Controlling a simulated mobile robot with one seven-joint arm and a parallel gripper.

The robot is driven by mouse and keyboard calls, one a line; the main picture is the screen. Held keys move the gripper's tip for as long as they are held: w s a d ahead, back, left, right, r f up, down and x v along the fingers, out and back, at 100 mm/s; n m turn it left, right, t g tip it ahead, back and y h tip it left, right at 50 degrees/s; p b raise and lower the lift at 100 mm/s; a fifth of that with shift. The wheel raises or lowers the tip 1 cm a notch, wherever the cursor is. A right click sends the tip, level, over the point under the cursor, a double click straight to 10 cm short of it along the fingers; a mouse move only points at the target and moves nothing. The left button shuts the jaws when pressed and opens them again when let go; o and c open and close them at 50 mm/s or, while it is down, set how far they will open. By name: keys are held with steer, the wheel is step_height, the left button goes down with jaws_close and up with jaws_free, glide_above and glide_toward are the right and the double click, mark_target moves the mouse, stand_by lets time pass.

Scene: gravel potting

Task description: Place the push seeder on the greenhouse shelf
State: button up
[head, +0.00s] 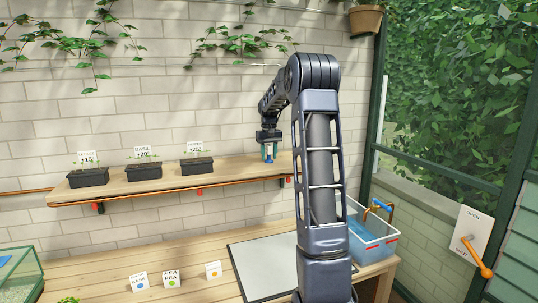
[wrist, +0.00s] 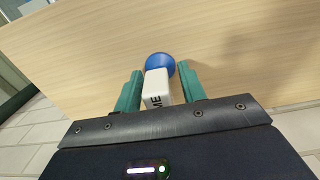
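The push seeder (wrist: 157,90) shows in the wrist view as a white block with dark lettering and a round blue part at its far end. It sits between the two teal fingers of my gripper (wrist: 160,82). A thin strip of wood shows between the block and the right finger, so I cannot tell whether the fingers press on it. In the head view my gripper (head: 269,153) points down at the right end of the greenhouse shelf (head: 122,188), with a small white and blue bit between its fingers. Whether the seeder touches the wood is unclear.
Several black planters with signs, such as the middle one (head: 144,172), stand along the shelf to the left. Below are a workbench with a grey mat (head: 268,265), small label blocks (head: 171,279) and a blue water bin (head: 370,240). Shelf room lies between the right planter and my gripper.

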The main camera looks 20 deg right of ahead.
steer(key=shift+r, duration=0.15)
step_height(320, 180, up, 11)
steer(key=shift+f, duration=0.2)
steer(key=shift+r, duration=0.6)
steer(key=shift+s+a+r, duration=0.1)
steer(key=shift+s+r, duration=0.1)
steer(key=shift+s, duration=0.05)
steer(key=s+a+t, duration=0.1)
steer(key=s+a, duration=0.3)
steer(key=s, duration=0.7)
steer(key=s+a+t, duration=0.1)
steer(key=s+a, duration=0.3)
steer(key=s, duration=0.7)
steer(key=s+a+f+t, duration=0.1)
steer(key=s+f, duration=0.5)
steer(key=s, duration=0.4)
steer(key=s+a+f+t, duration=0.1)
steer(key=s+a+f, duration=0.1)
steer(key=s+f, duration=0.5)
steer(key=s, duration=0.3)
steer(key=shift+s+f+t, duration=0.15)
steer(key=shift+s+t, duration=0.15)
